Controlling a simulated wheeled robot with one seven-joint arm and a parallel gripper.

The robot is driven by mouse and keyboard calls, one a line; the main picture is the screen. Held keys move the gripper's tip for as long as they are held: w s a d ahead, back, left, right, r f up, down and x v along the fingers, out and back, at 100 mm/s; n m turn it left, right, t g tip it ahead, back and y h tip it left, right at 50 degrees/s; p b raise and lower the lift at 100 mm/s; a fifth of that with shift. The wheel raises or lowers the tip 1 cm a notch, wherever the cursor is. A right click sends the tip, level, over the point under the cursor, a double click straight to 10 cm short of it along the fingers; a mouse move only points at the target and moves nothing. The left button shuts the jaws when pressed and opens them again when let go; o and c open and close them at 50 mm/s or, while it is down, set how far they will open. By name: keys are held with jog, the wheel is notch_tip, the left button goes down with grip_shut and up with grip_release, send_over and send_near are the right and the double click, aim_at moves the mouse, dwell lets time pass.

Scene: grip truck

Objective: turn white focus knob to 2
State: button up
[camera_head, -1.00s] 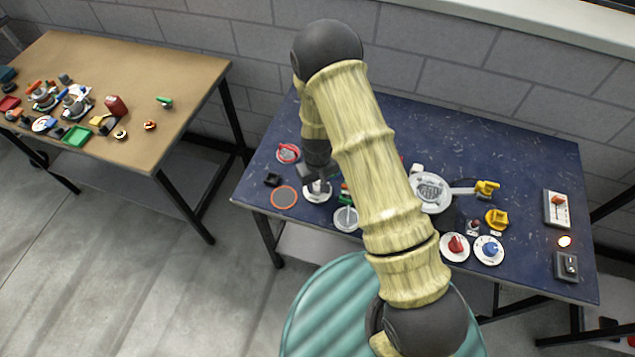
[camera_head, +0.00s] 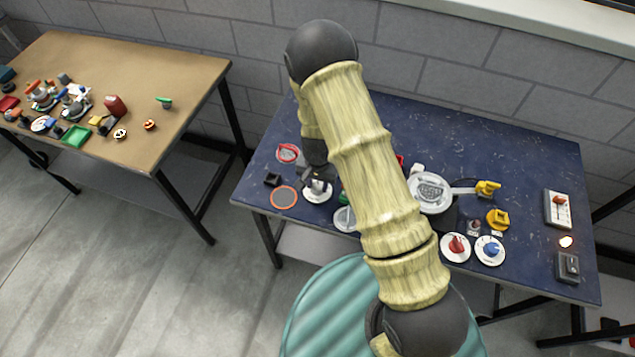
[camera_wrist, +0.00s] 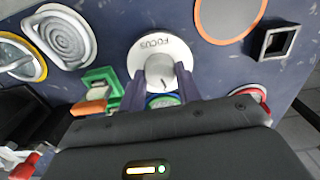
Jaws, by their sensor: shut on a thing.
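The white focus knob (camera_wrist: 160,72) sits on a white round dial plate (camera_wrist: 150,47) marked FOCUS in the wrist view. The dial plate also shows in the head view (camera_head: 318,196), partly covered by my gripper. My gripper (camera_wrist: 160,80) has its two fingers on either side of the knob and is shut on it. The number the knob points to cannot be read. In the head view my gripper (camera_head: 317,180) is at the left part of the blue table.
A green and orange switch (camera_wrist: 98,92) and a grey round piece (camera_wrist: 62,36) lie left of the dial. An orange-rimmed disc (camera_wrist: 228,15) and a black square holder (camera_wrist: 273,42) lie to the right. Red and blue knobs (camera_head: 490,250) stand further right on the blue table (camera_head: 400,120).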

aim_at(318, 186)
jog(key=shift+w+m, duration=0.1)
jog(key=shift+m, duration=1.4)
jog(key=o, duration=1)
jog(key=shift+r, duration=0.1)
notch_tip(318, 186, up, 17)
jog(key=shift+r+b, duration=0.15)
jog(key=shift+b, duration=0.35)
jog(key=shift+d, duration=0.1)
